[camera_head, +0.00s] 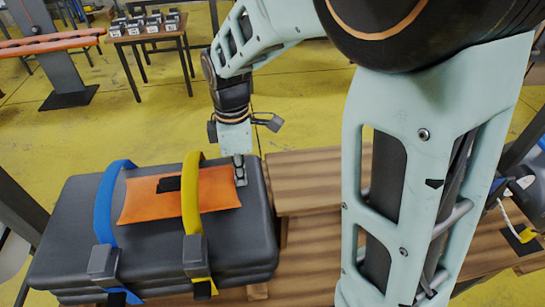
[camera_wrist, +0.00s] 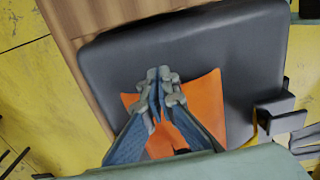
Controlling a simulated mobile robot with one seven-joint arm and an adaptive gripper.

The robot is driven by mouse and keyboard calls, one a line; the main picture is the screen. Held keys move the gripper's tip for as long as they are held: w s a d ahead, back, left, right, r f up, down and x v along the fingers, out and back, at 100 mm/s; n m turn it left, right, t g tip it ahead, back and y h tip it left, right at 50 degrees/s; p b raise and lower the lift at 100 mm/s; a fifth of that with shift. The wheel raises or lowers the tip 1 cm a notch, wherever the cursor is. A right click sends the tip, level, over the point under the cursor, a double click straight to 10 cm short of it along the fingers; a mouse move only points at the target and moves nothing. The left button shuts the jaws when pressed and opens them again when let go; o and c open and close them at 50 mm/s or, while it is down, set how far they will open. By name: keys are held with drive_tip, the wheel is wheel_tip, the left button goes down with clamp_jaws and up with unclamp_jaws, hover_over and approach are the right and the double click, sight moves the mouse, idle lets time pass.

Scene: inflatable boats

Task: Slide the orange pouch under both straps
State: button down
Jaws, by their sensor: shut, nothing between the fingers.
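The orange pouch (camera_head: 145,203) lies flat on top of a dark grey padded stack (camera_head: 258,225), with a black patch near its middle. The yellow strap (camera_head: 191,195) crosses over the pouch, whose right part sticks out beyond it. The pouch's left edge is right beside the blue strap (camera_head: 103,210); I cannot tell whether it reaches under. My gripper (camera_head: 240,181) is shut and empty, pointing down at the pouch's right end. In the wrist view, the shut fingertips (camera_wrist: 160,74) are at the edge of the pouch (camera_wrist: 206,100); contact is unclear.
Black buckles (camera_head: 103,261) hang on the stack's front side. A wooden slatted surface (camera_head: 310,245) is to the right of the stack. A small table (camera_head: 150,37) with several items stands behind on the yellow floor.

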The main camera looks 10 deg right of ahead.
sight(218, 179)
drive_tip(key=a, duration=0.5)
drive_tip(key=shift+a, duration=0.25)
drive_tip(key=shift+d, duration=0.15)
